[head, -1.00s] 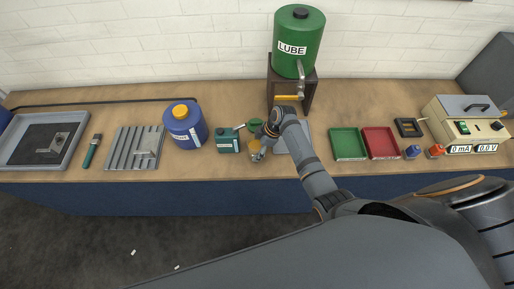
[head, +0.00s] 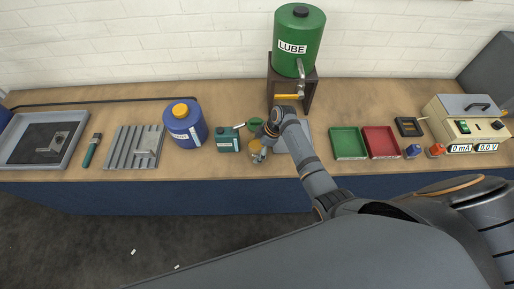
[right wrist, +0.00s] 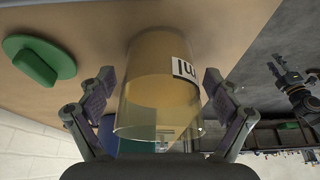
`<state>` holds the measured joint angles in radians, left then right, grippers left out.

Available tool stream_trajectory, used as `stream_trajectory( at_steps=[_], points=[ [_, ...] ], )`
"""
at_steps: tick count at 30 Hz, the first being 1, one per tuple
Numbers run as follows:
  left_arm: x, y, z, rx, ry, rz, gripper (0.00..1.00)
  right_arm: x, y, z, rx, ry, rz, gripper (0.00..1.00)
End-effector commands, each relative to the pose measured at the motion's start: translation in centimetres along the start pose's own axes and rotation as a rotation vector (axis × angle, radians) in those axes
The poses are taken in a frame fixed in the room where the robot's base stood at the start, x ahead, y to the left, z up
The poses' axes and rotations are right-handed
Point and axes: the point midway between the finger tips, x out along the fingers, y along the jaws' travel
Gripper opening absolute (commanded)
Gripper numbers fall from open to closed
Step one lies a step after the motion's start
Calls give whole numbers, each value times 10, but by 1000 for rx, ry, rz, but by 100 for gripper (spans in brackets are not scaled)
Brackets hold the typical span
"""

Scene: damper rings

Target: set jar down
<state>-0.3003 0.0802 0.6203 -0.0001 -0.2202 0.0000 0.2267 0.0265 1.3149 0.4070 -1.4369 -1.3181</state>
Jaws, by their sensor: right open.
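The jar (right wrist: 160,85) is a clear cylinder with yellowish contents and a white label with dark lettering. In the right wrist view it stands between the two fingers of my right gripper (right wrist: 165,95), with a gap visible at each side. In the head view the jar (head: 257,156) is on the bench near its front edge, partly hidden by my right gripper (head: 263,141). The right gripper is open around the jar. My left gripper is not in view.
A green lid-like piece (right wrist: 40,60) lies close to the jar. The green lube tank (head: 299,45) is behind. Green (head: 348,157) and red (head: 381,156) trays lie to the right.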

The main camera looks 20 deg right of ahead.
Motion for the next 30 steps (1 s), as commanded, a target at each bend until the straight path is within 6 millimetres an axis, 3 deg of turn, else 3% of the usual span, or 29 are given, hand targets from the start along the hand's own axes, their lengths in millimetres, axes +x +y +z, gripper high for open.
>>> stream_trajectory(
  at_steps=[5,18,23,30],
  points=[
    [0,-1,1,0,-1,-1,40,-9,0,1,0,-1,1,90],
    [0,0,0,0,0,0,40,-105,1,1,-1,-2,3,90],
    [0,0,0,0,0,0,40,-118,0,1,0,-1,0,90],
    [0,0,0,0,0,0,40,-120,0,0,0,0,-1,90]
  ],
)
